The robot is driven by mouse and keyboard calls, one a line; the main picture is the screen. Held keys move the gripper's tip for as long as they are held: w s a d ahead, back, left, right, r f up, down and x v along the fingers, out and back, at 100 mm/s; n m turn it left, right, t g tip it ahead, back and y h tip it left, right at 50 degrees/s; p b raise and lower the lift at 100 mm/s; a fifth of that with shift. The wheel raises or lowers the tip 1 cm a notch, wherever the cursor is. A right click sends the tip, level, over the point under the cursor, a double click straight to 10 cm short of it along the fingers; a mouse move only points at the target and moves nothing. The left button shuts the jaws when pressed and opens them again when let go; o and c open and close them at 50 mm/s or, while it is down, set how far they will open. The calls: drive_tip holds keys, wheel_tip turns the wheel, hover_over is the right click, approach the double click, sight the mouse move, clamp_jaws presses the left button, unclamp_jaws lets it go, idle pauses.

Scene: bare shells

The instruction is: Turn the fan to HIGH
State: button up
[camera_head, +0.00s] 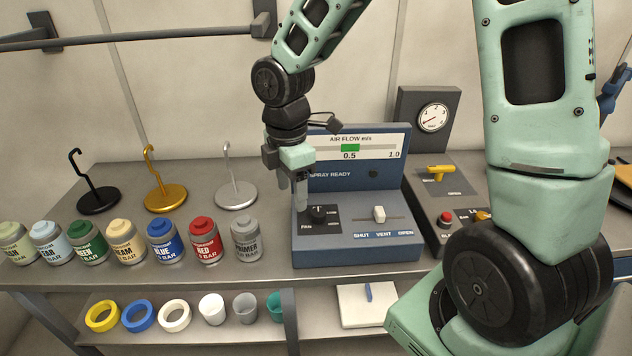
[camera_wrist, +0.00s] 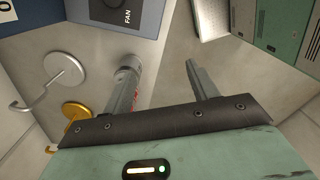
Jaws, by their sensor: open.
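The blue control box (camera_head: 357,255) stands on the bench. The black fan knob (camera_head: 319,213) sits on its dark FAN plate (camera_head: 335,228); its pointer setting is too small to read surely. A white slider (camera_head: 379,213) stands near the middle of the SHUT, VENT, OPEN slot. The AIR FLOW display (camera_head: 350,147) has a green band near 0.5, above the words SPRAY READY. My gripper (camera_head: 291,195) is open and empty, pointing down just left of the knob. In the wrist view its fingers (camera_wrist: 160,68) are apart, and the FAN plate (camera_wrist: 120,14) shows at the top; the knob is not clear there.
A row of several paint cans stands left of the box, the grey primer can (camera_head: 246,240) nearest. Behind are black, gold (camera_head: 161,195) and silver (camera_head: 236,192) hook stands. Right of the box is a grey panel with a yellow handle (camera_head: 440,171) and red button (camera_head: 446,219).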

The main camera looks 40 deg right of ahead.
sight(319, 211)
drive_tip(key=w+d+r+n+p, duration=0.3)
drive_tip(key=w+d+n+p, duration=0.15)
drive_tip(key=d, duration=0.55)
drive_tip(key=shift+m, duration=0.45)
drive_tip(key=f, duration=1.1)
drive_tip(key=f+p, duration=0.1)
drive_tip(key=f, duration=0.5)
drive_tip(key=shift+w+d+f, duration=0.35)
drive_tip(key=shift+w+d, duration=0.05)
drive_tip(key=c, duration=1)
